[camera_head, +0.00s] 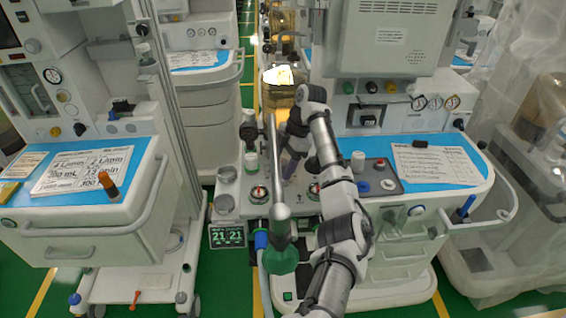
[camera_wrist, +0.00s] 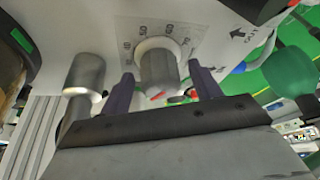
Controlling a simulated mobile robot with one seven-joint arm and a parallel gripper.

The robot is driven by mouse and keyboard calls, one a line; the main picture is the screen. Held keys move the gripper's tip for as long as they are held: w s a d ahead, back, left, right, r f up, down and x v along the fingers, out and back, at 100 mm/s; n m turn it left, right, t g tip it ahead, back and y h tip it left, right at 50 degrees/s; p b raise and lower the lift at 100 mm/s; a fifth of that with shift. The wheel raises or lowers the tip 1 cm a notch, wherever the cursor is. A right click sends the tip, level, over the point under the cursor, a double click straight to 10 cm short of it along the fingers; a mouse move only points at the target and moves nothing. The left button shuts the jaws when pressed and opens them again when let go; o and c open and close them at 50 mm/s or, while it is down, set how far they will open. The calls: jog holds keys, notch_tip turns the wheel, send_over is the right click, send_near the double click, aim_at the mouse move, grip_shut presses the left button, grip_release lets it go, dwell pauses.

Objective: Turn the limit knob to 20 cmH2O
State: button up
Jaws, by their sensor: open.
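Figures that look like 40, 50, 60 and 70 show on the far side. A red mark shows on the knob's near lower edge; the number it points at is not readable. My gripper (camera_wrist: 161,74) is open, with one dark finger on each side of the knob and visible gaps between. In the head view my gripper (camera_head: 289,170) points down at the middle cart; the knob is hidden there.
A grey metal cylinder (camera_wrist: 84,75) stands close left of my gripper in the wrist view. A green bag (camera_wrist: 287,72) hangs at right. In the head view a metal pole (camera_head: 276,160) with a green bag (camera_head: 281,258) and a display (camera_head: 228,236) reading 21 stand nearby.

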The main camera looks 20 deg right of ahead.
jog(key=shift+r, duration=0.1)
jog(key=v, duration=0.7)
jog(key=shift+d+r, duration=0.1)
jog(key=shift+d, duration=0.05)
dwell(0.3)
